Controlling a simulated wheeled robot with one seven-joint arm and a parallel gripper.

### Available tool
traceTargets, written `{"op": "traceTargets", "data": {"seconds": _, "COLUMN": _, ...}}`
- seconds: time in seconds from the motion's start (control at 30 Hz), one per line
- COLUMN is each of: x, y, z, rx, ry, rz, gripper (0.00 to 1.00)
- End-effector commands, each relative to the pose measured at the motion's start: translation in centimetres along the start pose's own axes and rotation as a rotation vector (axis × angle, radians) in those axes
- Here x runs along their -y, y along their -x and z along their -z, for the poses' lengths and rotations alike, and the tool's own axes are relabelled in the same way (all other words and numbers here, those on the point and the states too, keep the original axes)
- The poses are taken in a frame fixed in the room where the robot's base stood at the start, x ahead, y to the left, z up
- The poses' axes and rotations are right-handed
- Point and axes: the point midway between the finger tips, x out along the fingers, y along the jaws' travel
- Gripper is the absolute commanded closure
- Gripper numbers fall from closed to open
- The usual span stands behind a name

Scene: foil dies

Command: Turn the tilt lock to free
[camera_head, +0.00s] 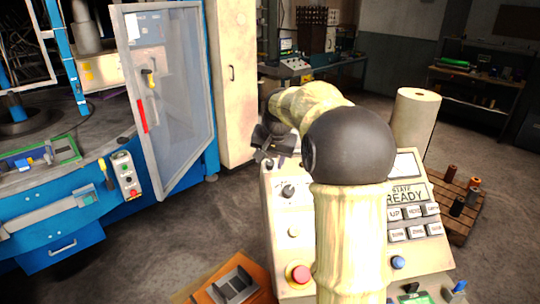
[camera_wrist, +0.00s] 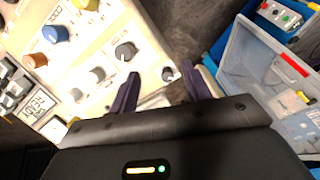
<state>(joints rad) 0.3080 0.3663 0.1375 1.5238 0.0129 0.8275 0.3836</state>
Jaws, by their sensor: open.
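A beige control panel (camera_head: 275,215) stands in front of me, with a screen (camera_head: 405,195) reading READY. No label naming the tilt lock is readable. In the wrist view, a small dark knob (camera_wrist: 168,74) sits near the panel's corner, seen between my open fingers. A larger dark knob (camera_wrist: 125,51) is just left of them. A dark knob (camera_head: 288,191) also shows on the panel's left side in the head view. My gripper (camera_wrist: 162,84) is open and empty; contact with either knob cannot be told.
A red button (camera_head: 298,273) and a blue knob (camera_head: 398,262) are lower on the panel. A blue machine with an open clear door (camera_head: 170,100) stands at left. A beige cabinet (camera_head: 230,80) is behind the gripper. A pallet with spools (camera_head: 460,205) is at right.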

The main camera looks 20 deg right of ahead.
Motion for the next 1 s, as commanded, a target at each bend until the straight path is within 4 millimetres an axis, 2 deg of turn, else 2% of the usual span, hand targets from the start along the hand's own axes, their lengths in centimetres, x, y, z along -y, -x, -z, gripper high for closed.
{"op": "traceTargets", "data": {"seconds": 0.03, "x": 0.0, "y": 1.4, "z": 2.4, "rx": -0.015, "ry": -0.040, "rz": 0.007, "gripper": 0.52}}
{"op": "traceTargets", "data": {"seconds": 0.1, "x": -0.1, "y": 2.4, "z": 4.5, "rx": -0.028, "ry": -0.084, "rz": 0.015, "gripper": 0.52}}
{"op": "traceTargets", "data": {"seconds": 0.2, "x": -0.2, "y": 3.4, "z": 6.3, "rx": -0.040, "ry": -0.125, "rz": 0.023, "gripper": 0.52}}
{"op": "traceTargets", "data": {"seconds": 0.27, "x": -0.3, "y": 3.7, "z": 6.8, "rx": -0.044, "ry": -0.138, "rz": 0.026, "gripper": 0.52}}
{"op": "traceTargets", "data": {"seconds": 0.7, "x": -0.3, "y": 3.3, "z": 7.0, "rx": -0.045, "ry": -0.141, "rz": 0.026, "gripper": 0.52}}
{"op": "traceTargets", "data": {"seconds": 0.87, "x": -0.3, "y": 1.8, "z": 7.0, "rx": -0.042, "ry": -0.141, "rz": 0.025, "gripper": 0.52}}
{"op": "traceTargets", "data": {"seconds": 1.0, "x": -0.2, "y": -0.5, "z": 7.2, "rx": -0.042, "ry": -0.140, "rz": 0.026, "gripper": 0.52}}
